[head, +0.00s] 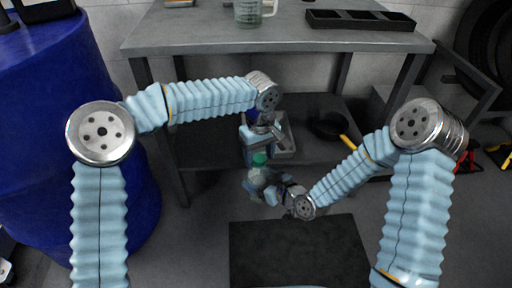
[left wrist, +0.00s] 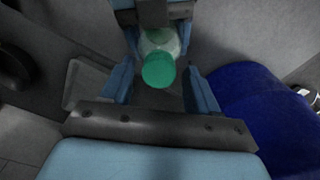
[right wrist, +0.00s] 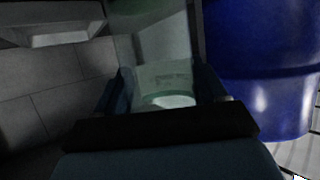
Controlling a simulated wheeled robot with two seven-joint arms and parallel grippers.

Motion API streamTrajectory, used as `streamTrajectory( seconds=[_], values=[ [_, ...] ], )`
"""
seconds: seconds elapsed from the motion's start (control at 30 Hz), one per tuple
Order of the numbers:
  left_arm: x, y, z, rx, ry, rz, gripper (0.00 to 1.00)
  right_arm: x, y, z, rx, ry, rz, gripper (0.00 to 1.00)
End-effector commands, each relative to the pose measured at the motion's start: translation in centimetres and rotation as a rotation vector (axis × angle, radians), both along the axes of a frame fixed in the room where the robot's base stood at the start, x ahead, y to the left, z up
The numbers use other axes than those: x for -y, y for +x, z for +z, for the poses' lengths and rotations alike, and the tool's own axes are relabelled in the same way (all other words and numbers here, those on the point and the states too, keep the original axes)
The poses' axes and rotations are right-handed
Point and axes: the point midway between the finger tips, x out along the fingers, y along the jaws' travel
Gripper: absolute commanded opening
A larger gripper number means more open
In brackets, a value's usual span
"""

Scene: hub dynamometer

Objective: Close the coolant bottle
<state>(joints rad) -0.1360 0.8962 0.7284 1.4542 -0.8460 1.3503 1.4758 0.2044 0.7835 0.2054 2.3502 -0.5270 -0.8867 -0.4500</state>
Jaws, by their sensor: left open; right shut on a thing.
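The coolant bottle (head: 256,180) is clear and translucent with a green cap (head: 259,159) at its top. My right gripper (head: 270,188) is shut on the bottle's body, which also shows between its fingers in the right wrist view (right wrist: 165,80). My left gripper (head: 257,148) is open just above the cap. In the left wrist view the cap (left wrist: 158,71) lies between the two spread fingers, with gaps on both sides. The cap appears to sit over the bottle's mouth; I cannot tell how tightly.
A grey workbench (head: 200,38) stands behind, bearing a clear mug (head: 249,12) and a black divided tray (head: 360,26). Its lower shelf (head: 205,150) holds a grey bin (head: 285,153) and a dark pan (head: 326,125). A blue barrel (head: 35,75) stands left. A black mat (head: 300,250) lies in front.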

Motion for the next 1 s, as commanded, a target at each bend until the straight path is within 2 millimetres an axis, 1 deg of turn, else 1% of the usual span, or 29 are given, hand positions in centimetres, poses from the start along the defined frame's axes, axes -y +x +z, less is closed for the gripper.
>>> streamTrajectory(
  seconds=[0.2, 0.23, 0.6, 0.73, 0.77, 0.87, 0.97, 1.0],
  values=[
    [-0.01, -0.01, -0.04, 0.000, 0.000, 0.000, 0.60, 0.00, 0.01, 0.02, 0.001, 0.001, 0.000, 0.00],
    [-0.01, -0.01, -0.04, 0.000, 0.000, 0.000, 0.59, 0.00, 0.01, 0.02, 0.001, 0.001, 0.000, 0.00],
    [-0.03, -0.01, -0.04, -0.001, 0.001, 0.000, 0.02, 0.03, 0.03, 0.01, 0.000, 0.000, -0.001, 0.00],
    [-0.03, -0.02, -0.03, -0.001, 0.002, -0.034, 0.01, 0.06, 0.04, 0.01, 0.000, 0.000, -0.002, 0.00],
    [-0.04, -0.03, -0.02, 0.000, 0.002, -0.064, 0.01, 0.06, 0.05, 0.01, 0.000, 0.000, -0.002, 0.00],
    [-0.07, -0.04, -0.02, 0.000, 0.004, -0.245, 0.01, 0.08, 0.06, 0.00, 0.000, 0.000, -0.002, 0.00],
    [-0.04, -0.05, -0.01, 0.002, 0.005, -0.514, 0.01, 0.09, 0.06, 0.00, 0.000, 0.000, -0.003, 0.00],
    [-0.08, -0.03, -0.03, 0.002, 0.007, -0.627, 0.01, 0.10, 0.07, 0.00, 0.000, 0.001, -0.004, 0.00]
  ],
)
